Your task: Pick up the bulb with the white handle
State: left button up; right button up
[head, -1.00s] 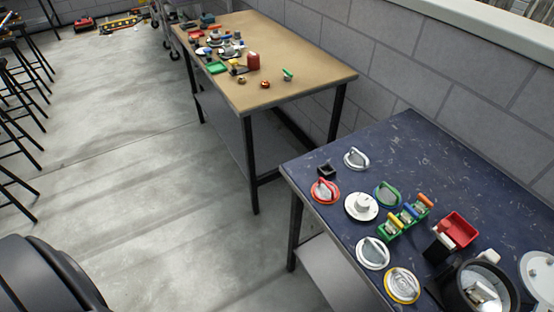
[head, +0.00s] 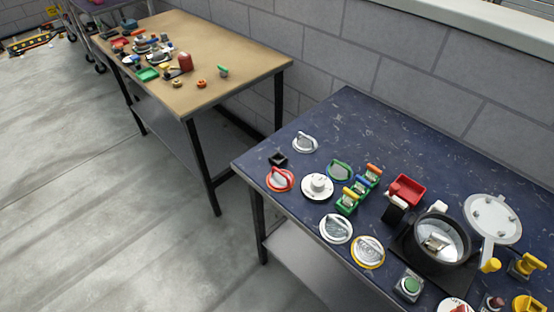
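No thing is clear as a bulb with a white handle. A green rack (head: 346,207) on the blue table holds small pieces with orange, blue and yellow handles. Round discs with raised pale handles lie at the back left (head: 305,142) and at the front (head: 336,228) of that table. A small white piece (head: 438,206) stands behind the black pot (head: 441,239), partly hidden by it. The pot is open and holds a pale, shiny object (head: 437,241) that I cannot make out. Neither of my grippers is in view.
The blue table (head: 350,110) also carries a red-handled disc (head: 280,179), a white disc (head: 317,187), a yellow-rimmed disc (head: 368,252), a red bin (head: 407,190) and a green button box (head: 408,286). A brown table (head: 230,50) stands behind.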

aim_at(434, 245)
jog(key=z, duration=1.5)
jog(key=k+l, duration=0.05)
